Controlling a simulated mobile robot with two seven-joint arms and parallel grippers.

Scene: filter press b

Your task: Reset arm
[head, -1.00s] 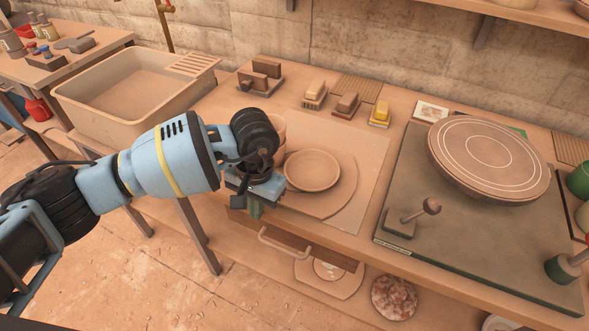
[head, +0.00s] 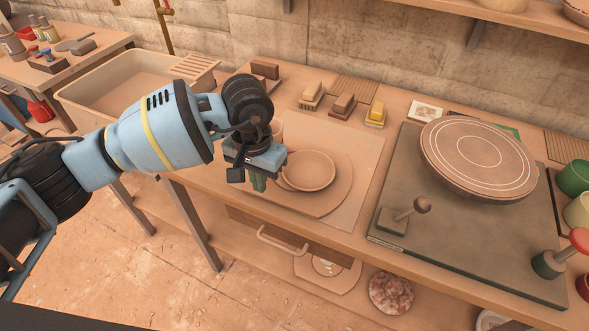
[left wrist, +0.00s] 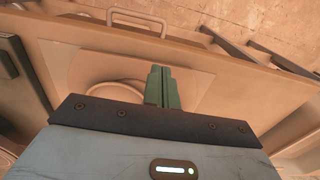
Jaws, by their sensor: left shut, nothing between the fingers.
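My left arm comes in from the left in the head view. Its left gripper (head: 258,183) points down beside a shallow clay bowl (head: 308,170), over the left part of the worktop. In the left wrist view the two green fingers (left wrist: 160,87) are together with nothing between them. The bowl sits on a round board (head: 325,200) on a pale mat (head: 365,180). In the left wrist view the bowl (left wrist: 115,91) is partly hidden behind the gripper body. A cup-like piece behind the bowl is mostly hidden by the gripper. My right gripper is not in view.
A basin (head: 120,85) stands at the left behind my arm. Several brushes, including a yellow one (head: 375,113), line the back. A round wheel (head: 478,158) and a knobbed lever (head: 420,205) stand on a dark slab at the right. A drawer handle (head: 283,240) juts from the front.

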